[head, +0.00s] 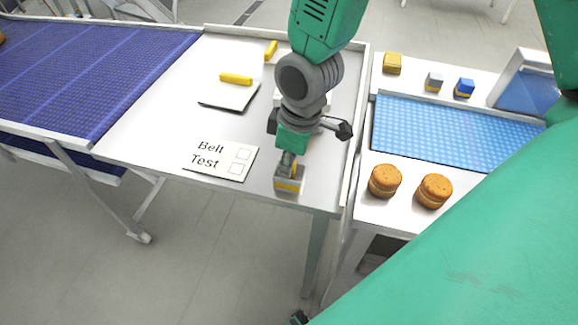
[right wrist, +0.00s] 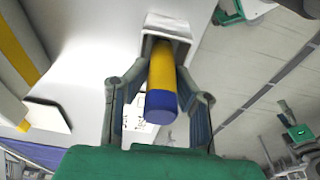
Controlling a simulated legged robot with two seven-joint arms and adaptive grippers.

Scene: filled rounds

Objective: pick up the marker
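The marker (right wrist: 162,83) is yellow with a blue end and stands in a grey-white holder (right wrist: 168,30) in the right wrist view, its blue end towards the camera. My right gripper (right wrist: 160,105) has one finger on each side of it, with visible gaps, so it is open around the marker. In the head view the right gripper (head: 290,158) is low over the grey holder with a yellow band (head: 289,184), at the table's front edge. There the gripper mostly hides the marker.
A "Belt Test" card (head: 208,168) lies left of the holder. Yellow bars (head: 236,78) lie farther back, one on a white pad (head: 225,98). A blue belt (head: 80,70) is at left. At right are small blocks, a blue mat (head: 440,130) and two round biscuits (head: 385,181).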

